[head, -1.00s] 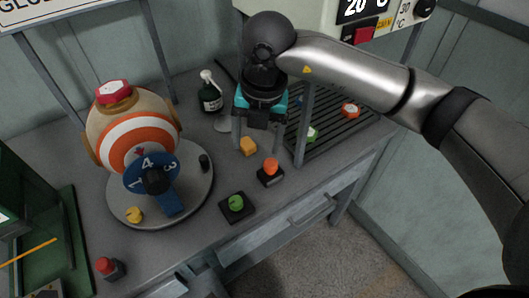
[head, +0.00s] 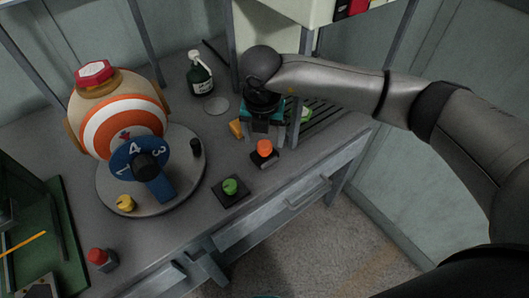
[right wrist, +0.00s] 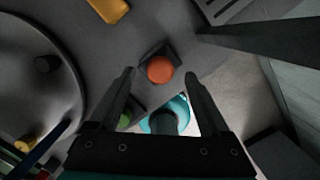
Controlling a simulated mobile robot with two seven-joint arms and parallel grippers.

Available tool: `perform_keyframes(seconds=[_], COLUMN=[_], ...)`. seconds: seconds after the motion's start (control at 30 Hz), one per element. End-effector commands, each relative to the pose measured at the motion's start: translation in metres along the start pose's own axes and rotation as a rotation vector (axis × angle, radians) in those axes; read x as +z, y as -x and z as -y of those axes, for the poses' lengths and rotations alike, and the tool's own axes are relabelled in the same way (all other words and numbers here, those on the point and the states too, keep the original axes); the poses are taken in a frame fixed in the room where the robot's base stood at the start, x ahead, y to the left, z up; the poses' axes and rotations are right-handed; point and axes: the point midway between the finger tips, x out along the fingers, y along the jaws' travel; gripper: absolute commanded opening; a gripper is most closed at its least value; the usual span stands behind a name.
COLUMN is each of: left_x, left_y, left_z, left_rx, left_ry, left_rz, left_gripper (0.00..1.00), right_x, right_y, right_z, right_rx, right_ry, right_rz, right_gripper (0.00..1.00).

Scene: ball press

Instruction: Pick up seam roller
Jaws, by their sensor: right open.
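No seam roller can be told for certain. A red-orange round knob on a dark square base (head: 264,150) stands on the grey bench. A yellow-orange block (head: 237,128) lies behind it, partly hidden by my right gripper. My right gripper (head: 267,134) points down, open and empty, just behind and above the orange knob. In the right wrist view the orange knob (right wrist: 160,69) shows between the open fingertips (right wrist: 160,77), with no visible contact. The yellow-orange block (right wrist: 109,9) lies at the top there. My left gripper is not in view.
A round turntable (head: 188,185) carries an orange-and-white striped ball (head: 118,118) and a blue numbered dial (head: 135,155). A green knob on a dark base (head: 230,188) and a red one (head: 98,257) stand near the front edge. A dark bottle (head: 200,78) stands behind. A slatted rack lies right.

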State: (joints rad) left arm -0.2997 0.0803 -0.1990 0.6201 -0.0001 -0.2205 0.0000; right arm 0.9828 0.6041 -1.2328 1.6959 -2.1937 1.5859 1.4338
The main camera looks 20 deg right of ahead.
Motion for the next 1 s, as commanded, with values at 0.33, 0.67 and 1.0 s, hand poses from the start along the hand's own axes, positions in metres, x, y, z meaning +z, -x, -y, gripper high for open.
perform_keyframes(seconds=[0.33,0.67,1.0], left_x=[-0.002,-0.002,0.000], left_y=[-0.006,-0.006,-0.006], left_z=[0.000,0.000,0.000], left_rx=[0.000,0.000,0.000], left_ry=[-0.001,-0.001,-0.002], left_rz=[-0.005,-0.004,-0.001], left_gripper=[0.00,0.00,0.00], right_x=[0.000,0.000,0.000], right_y=[-0.036,-0.035,-0.035], right_z=[0.000,0.000,0.000], right_rx=[0.000,0.000,0.000], right_ry=[0.001,0.001,0.000], right_rz=[-0.001,-0.001,-0.001], right_gripper=[0.81,0.62,0.23])
